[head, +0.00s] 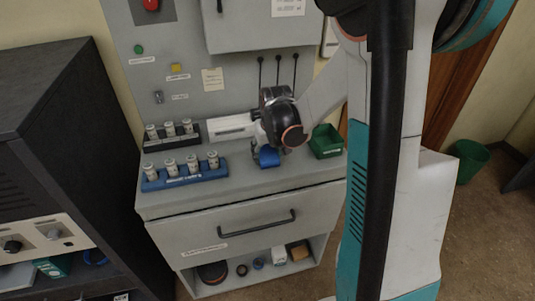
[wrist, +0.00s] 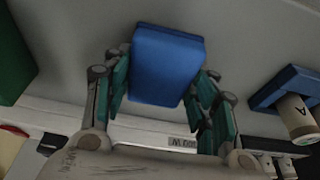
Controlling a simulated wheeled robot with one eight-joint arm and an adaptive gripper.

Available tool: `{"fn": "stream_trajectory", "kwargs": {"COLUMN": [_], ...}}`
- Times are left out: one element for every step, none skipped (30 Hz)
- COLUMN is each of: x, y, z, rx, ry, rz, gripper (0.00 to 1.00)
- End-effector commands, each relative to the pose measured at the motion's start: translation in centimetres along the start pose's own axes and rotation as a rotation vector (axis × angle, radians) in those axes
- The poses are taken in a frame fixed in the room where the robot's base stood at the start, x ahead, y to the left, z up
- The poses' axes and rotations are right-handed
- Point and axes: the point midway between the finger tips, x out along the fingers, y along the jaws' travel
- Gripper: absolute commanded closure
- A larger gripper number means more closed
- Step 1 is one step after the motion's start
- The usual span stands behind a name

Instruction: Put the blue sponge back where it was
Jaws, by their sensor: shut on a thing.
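The blue sponge (head: 269,157) is at the console top, just left of the green bin, in the head view. In the wrist view the blue sponge (wrist: 166,65) is a blue block between the two fingers. My gripper (head: 264,150) is shut on the sponge; both fingers of my gripper (wrist: 160,95) lie along its sides in the wrist view. The sponge is low over the grey console top (head: 250,185); I cannot tell whether it touches the surface.
A green bin (head: 326,142) stands right of the sponge. A blue rack (head: 185,179) with several labelled cylinders stands to the left, with a black rack (head: 172,140) behind it. A drawer (head: 245,226) and an open shelf (head: 255,272) lie below.

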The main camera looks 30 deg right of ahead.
Motion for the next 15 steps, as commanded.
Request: {"fn": "stream_trajectory", "kwargs": {"x": [-0.09,-0.10,-0.11,-0.09,-0.03,0.10,0.21,0.30,0.19,0.17,0.16,0.15,0.15,0.15,0.15], "y": [0.00,0.00,0.00,0.00,0.00,0.00,0.00,0.00,0.00,0.00,0.00,0.00,0.00,0.00,0.00], "z": [-0.02,-0.02,-0.02,-0.02,0.00,0.04,0.07,0.10,0.07,0.06,0.06,0.06,0.06,0.06,0.05], "rx": [0.000,0.000,0.000,0.000,0.000,0.000,0.000,0.000,0.000,0.000,0.000,0.000,0.000,0.000,0.000], "ry": [0.000,0.000,0.000,0.000,0.000,0.000,0.000,0.000,0.000,0.000,0.000,0.000,0.000,0.000,0.000], "rz": [0.000,0.000,0.000,0.000,0.000,0.000,0.000,0.000,0.000,0.000,0.000,0.000,0.000,0.000,0.000], "gripper": [0.73,0.73,0.73,0.73,0.73,0.73,0.73,0.73,0.38,0.31,0.27,0.27,0.27,0.27,0.27]}}
